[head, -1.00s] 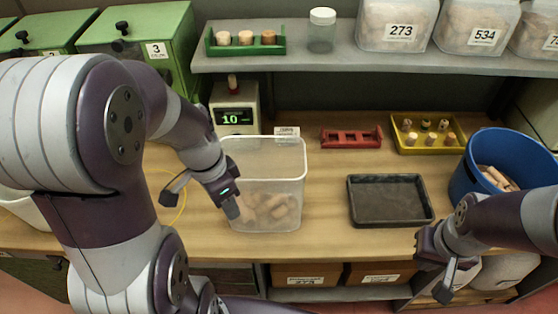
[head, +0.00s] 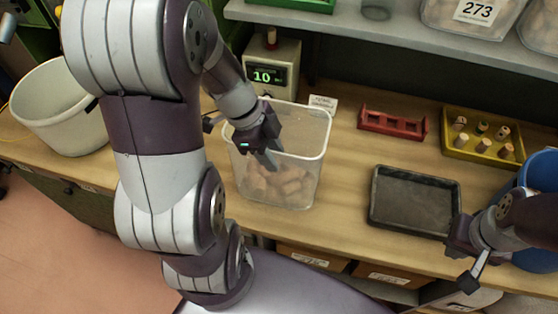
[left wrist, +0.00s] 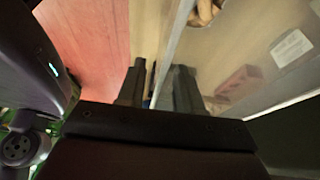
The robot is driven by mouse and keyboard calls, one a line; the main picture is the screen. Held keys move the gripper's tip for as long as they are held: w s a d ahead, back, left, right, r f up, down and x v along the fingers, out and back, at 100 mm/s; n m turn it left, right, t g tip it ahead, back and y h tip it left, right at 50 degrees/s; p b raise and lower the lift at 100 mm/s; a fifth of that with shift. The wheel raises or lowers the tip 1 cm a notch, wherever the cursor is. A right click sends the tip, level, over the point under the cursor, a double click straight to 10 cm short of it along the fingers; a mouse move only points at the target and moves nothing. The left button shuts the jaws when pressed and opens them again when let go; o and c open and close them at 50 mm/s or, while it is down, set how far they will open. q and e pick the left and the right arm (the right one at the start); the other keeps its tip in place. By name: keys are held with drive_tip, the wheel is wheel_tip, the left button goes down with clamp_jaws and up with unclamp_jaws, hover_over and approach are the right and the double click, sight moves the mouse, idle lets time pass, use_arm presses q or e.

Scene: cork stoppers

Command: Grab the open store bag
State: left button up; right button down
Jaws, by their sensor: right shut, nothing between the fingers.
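An open, see-through bin (head: 314,140) holding several corks (head: 275,185) stands on the wooden bench; I see no bag as such. My left gripper (head: 240,142) is open at the bin's left side. One finger shows over or inside the bin and the other outside its left rim. In the left wrist view the bin's clear wall (left wrist: 178,30) runs down toward the space between the fingers (left wrist: 157,85); I cannot tell if they touch it. My right gripper (head: 468,265) is shut and empty, beside the dark tray at the right.
A dark tray (head: 412,237), a red rack (head: 392,133) and a yellow tray of corks (head: 455,150) lie right of the bin. A display box (head: 272,72) stands behind it. A white bucket (head: 60,105) is at left, a blue bucket (head: 540,180) at right. A shelf (head: 400,35) overhangs the back.

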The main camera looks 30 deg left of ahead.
use_arm(q)
drive_tip(key=shift+f, duration=0.65)
drive_tip(key=shift+d, duration=0.15)
drive_tip(key=shift+f+b, duration=0.25)
drive_tip(key=shift+b, duration=0.3)
clamp_jaws()
idle(1.3)
